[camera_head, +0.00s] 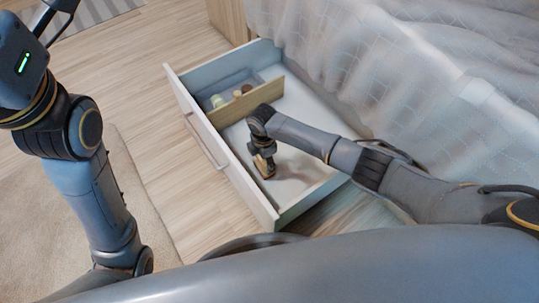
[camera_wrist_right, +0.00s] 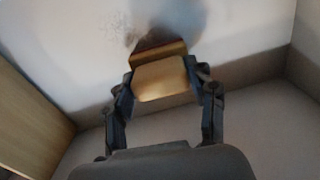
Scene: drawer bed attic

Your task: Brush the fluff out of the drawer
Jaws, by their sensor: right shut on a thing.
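The white drawer (camera_head: 308,198) is pulled out beside the bed, with a wooden divider (camera_head: 232,108) across it. My right gripper (camera_head: 263,160) is inside the near compartment, pointing down. In the right wrist view my right gripper (camera_wrist_right: 162,88) is shut on a wooden brush (camera_wrist_right: 160,80). The brush also shows in the head view (camera_head: 265,168), low at the drawer floor. A dark grey smudge of fluff (camera_wrist_right: 165,18) lies just beyond the brush; faint specks lie to its left. Whether the brush touches the floor I cannot tell. My left arm is at the left; its fingers are mostly out of frame.
Several small items (camera_head: 238,93) sit in the far compartment behind the divider. The bed with its hanging cover (camera_head: 385,75) borders the drawer on the right. The drawer walls (camera_head: 225,160) enclose the brush. Wooden floor and a beige rug (camera_head: 60,215) lie at left.

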